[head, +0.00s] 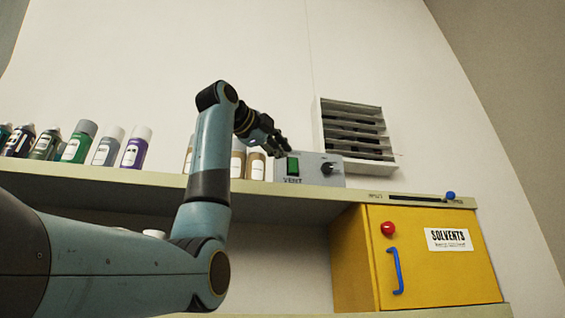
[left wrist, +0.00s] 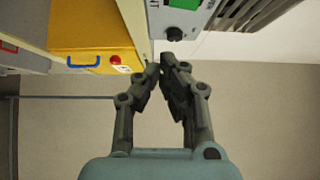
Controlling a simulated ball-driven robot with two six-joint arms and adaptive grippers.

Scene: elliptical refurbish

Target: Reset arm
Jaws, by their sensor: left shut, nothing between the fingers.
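My left arm reaches up from the lower left in the head view. Its gripper (head: 284,148) is at the upper left of the grey vent box (head: 318,172), close to the green switch (head: 293,166); I cannot tell whether it touches. In the left wrist view the left gripper (left wrist: 163,66) has its fingertips together with nothing between them. The vent box (left wrist: 160,22), its green switch (left wrist: 184,4) and its black knob (left wrist: 175,34) lie just beyond the fingertips. My right gripper is in neither view.
A shelf (head: 90,178) holds several spray cans (head: 78,142). A slatted vent (head: 355,134) is on the wall behind the box. Below the shelf at right stands a yellow solvents cabinet (head: 436,275) with a red button (head: 388,228) and blue handle (head: 396,271). A blue slider knob (head: 450,195) sits above it.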

